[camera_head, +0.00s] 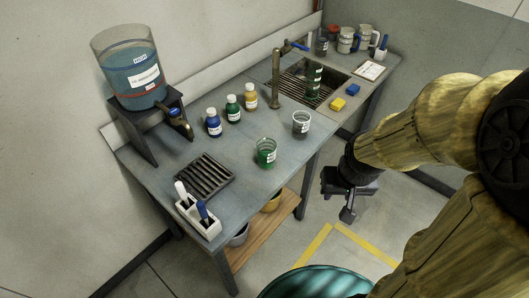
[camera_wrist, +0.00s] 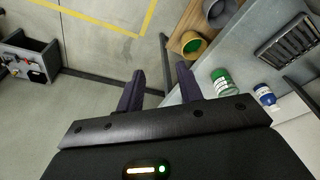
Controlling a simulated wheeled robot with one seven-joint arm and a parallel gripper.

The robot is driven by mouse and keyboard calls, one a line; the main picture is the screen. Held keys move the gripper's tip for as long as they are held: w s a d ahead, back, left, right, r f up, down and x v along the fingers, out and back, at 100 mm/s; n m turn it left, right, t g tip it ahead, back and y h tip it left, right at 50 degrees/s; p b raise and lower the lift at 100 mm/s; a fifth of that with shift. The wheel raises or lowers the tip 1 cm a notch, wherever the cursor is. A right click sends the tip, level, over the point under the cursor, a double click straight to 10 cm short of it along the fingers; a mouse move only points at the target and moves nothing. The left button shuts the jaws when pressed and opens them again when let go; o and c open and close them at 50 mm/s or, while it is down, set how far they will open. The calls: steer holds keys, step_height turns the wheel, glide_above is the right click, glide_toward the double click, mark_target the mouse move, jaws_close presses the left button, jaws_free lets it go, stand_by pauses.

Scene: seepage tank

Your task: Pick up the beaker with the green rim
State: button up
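The beaker with the green rim (camera_head: 266,153) appears to be the green-tinted one with a white label, upright near the front edge of the bench. My gripper (camera_head: 347,213) hangs beyond the bench's front edge, right of the green beaker. In the wrist view my gripper (camera_wrist: 160,83) is open and empty.
Blue (camera_head: 213,123), green (camera_head: 233,109) and yellow (camera_head: 250,97) bottles stand behind the beakers. A black rack (camera_head: 204,177) and white holder (camera_head: 199,217) lie left. A tank (camera_head: 130,73) stands far left. Containers (camera_head: 238,235) sit on the wooden lower shelf (camera_head: 263,248).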

steer(key=shift+o, duration=1.3)
steer(key=shift+s, duration=0.25)
steer(key=o, duration=0.4)
steer(key=shift+s+a+f, duration=0.1)
steer(key=shift+f, duration=0.1)
steer(key=o, duration=0.4)
steer(key=a+f+n, duration=0.1)
steer(key=f, duration=0.1)
steer(key=w+f+n, duration=0.1)
steer(key=f, duration=0.2)
steer(key=a+f+n+b, duration=0.1)
steer(key=f, duration=0.1)
steer(key=shift+w+a+f+g, duration=0.15)
steer(key=shift+a+f+g, duration=0.2)
steer(key=shift+g, duration=0.05)
steer(key=shift+c, duration=0.2)
steer(key=w+f+n+t+h+b, duration=0.3)
steer(key=f+n+h, duration=0.3)
steer(key=f+n, duration=0.8)
steer(key=w+a+r+n+t+y+b, duration=0.1)
steer(key=w+a+r+n+t+y, duration=0.2)
steer(key=a+n+t, duration=0.3)
steer(key=w+a+r+n+t+y+b, duration=0.1)
steer(key=w+a+r+n+t+y, duration=0.2)
steer(key=a+r+n+t, duration=0.3)
steer(key=w+a+n+t, duration=0.1)
steer(key=a+n, duration=0.2)
steer(key=n, duration=0.4)
